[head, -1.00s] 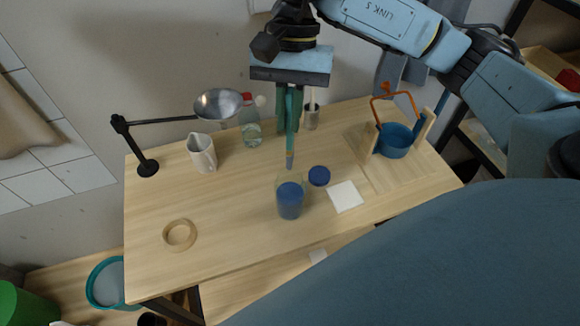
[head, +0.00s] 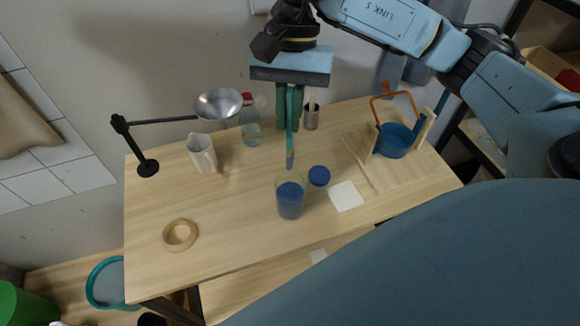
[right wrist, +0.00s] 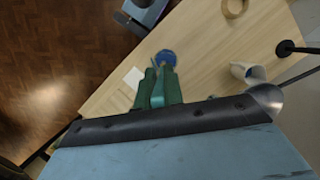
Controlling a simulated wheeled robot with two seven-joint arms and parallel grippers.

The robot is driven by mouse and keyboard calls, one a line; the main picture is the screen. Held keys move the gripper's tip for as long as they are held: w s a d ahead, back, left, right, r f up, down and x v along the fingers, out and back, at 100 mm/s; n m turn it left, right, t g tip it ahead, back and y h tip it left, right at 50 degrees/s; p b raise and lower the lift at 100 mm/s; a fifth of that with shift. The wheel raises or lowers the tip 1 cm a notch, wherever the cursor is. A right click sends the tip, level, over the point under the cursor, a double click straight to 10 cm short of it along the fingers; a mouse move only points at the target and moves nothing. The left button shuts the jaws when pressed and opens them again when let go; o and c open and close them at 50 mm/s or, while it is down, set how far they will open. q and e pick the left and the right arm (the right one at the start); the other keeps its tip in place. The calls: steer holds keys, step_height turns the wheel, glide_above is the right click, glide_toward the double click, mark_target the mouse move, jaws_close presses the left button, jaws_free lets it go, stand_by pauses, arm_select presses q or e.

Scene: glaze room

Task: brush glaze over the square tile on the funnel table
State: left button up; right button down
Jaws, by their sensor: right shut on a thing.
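My right gripper (head: 290,112) is shut on a teal-handled brush (head: 290,135), which points down with its tip just above and behind a clear jar of blue glaze (head: 290,203). In the right wrist view the green fingers (right wrist: 158,88) close around the brush, and the blue of the jar (right wrist: 166,57) shows beyond them. The white square tile (head: 346,196) lies flat on the wooden funnel table (head: 230,235), right of the jar. It also shows in the right wrist view (right wrist: 133,78). The tile looks plain white. My left gripper is not in view.
A blue lid (head: 319,176) lies between jar and tile. A funnel (head: 218,104) on a black stand, a white jug (head: 202,153), a bottle (head: 250,125) and a metal cup (head: 311,117) stand behind. A tape ring (head: 180,235) lies front left; a blue pot (head: 395,140) stands right.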

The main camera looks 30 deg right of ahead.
mark_target(289, 95)
stand_by(0.6)
steer(key=shift+r+p, duration=0.85)
steer(key=shift+r, duration=1.2)
steer(key=shift+s+f, duration=0.1)
